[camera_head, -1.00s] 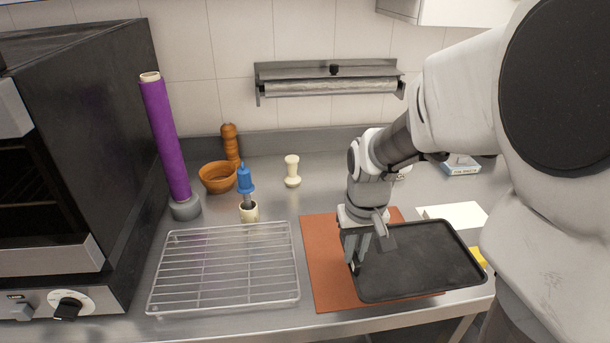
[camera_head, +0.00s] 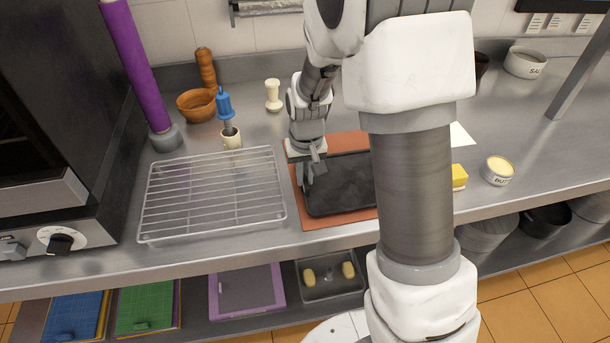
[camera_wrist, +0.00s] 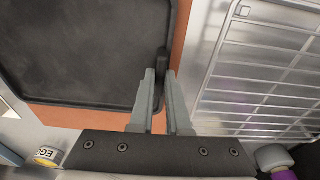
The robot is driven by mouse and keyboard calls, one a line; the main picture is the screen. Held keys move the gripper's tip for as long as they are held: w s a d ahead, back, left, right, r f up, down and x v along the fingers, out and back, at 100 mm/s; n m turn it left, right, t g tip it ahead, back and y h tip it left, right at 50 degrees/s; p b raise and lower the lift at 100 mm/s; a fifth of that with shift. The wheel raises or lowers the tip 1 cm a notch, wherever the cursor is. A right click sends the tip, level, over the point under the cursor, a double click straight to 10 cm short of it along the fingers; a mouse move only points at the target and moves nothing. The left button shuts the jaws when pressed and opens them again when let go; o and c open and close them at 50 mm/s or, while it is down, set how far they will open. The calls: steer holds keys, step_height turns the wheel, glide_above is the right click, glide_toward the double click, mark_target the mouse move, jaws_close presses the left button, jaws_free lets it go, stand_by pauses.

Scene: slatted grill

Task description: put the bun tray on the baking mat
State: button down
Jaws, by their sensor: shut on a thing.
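The bun tray (camera_head: 336,190) is a dark, empty, shallow tray over the orange-brown baking mat (camera_head: 297,201). In the head view, mat shows along its left, back and front sides; my arm hides its right part. My gripper (camera_head: 306,183) is shut on the tray's left edge. In the wrist view, the fingers of my gripper (camera_wrist: 161,76) close around a small dark handle on the rim of the tray (camera_wrist: 80,50), with the mat (camera_wrist: 184,30) showing beside and below it. I cannot tell whether the tray touches the mat or hovers just above it.
A wire rack (camera_head: 212,195) lies close left of the mat. The counter's front edge is near.

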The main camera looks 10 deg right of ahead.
steer(key=shift+f, duration=0.15)
steer(key=c, duration=0.9)
jaws_free()
step_height(320, 180, up, 12)
steer(key=s+r+p, duration=0.1)
steer(key=s, duration=0.1)
steer(key=shift+s+d+r+t, duration=0.6)
steer(key=shift+s+r, duration=1.15)
steer(key=shift+s, duration=1.45)
steer(key=shift+s+d+r+t, duration=0.3)
steer(key=shift+s+r+t, duration=0.5)
steer(key=shift+s+r, duration=1.7)
steer(key=shift+s+d+r+t, duration=0.45)
steer(key=shift+s+r+t, duration=0.4)
steer(key=shift+s, duration=3.05)
